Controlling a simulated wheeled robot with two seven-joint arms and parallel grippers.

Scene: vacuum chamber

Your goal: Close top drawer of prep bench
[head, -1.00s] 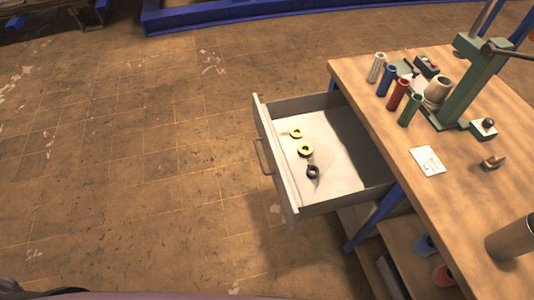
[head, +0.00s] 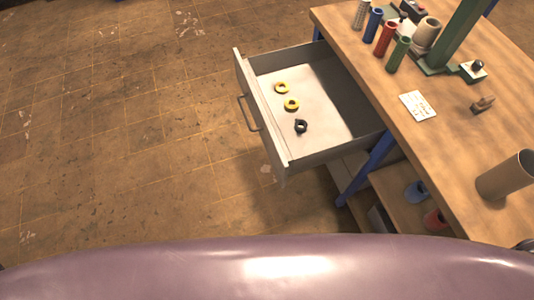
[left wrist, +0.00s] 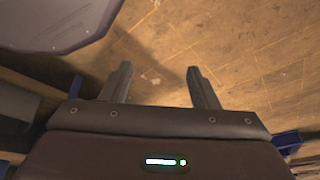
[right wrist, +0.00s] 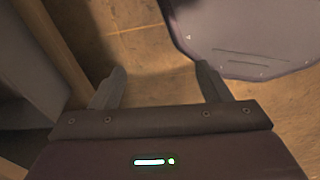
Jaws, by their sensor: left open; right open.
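The top drawer (head: 262,112) of the prep bench (head: 440,150) is pulled out to the left in the head view. It has a light front panel with a bar handle (head: 248,113). Inside lie two yellow rings (head: 291,105) and one black ring (head: 301,126). My left gripper (left wrist: 158,75) is open and empty over the floor. My right gripper (right wrist: 163,80) is open and empty, also with floor between its fingers. Neither gripper shows in the head view, so their distance from the drawer cannot be told.
A lower shelf (head: 400,190) holds small items. The floor (head: 120,130) left of the drawer is clear.

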